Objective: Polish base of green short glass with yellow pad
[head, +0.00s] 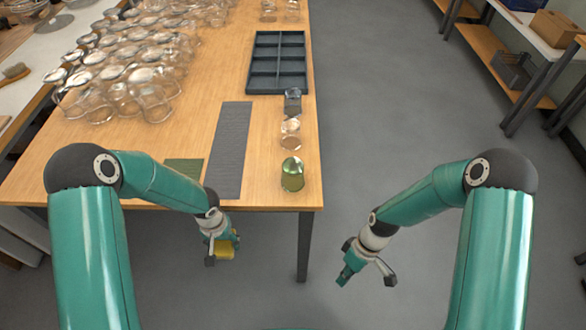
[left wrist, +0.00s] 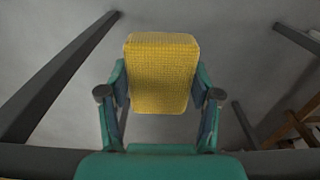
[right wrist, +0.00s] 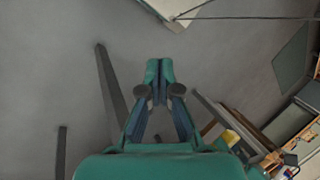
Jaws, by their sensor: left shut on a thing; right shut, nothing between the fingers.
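The green short glass (head: 292,174) stands upside down near the table's front right corner, its base facing up. My left gripper (head: 222,250) is shut on the yellow pad (head: 229,247), in front of the table's front edge and left of the glass. The pad (left wrist: 162,72) fills the space between the fingers in the left wrist view. My right gripper (head: 366,276) is shut and empty over the floor, right of the table; its fingertips (right wrist: 160,70) meet in the right wrist view.
A clear glass (head: 290,133) and a dark grey-blue glass (head: 293,101) stand in a row behind the green one. A grey mat (head: 230,150), a green mat (head: 183,170) and a dark compartment tray (head: 278,62) lie on the table (head: 175,140). Many clear glasses (head: 125,80) crowd the left.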

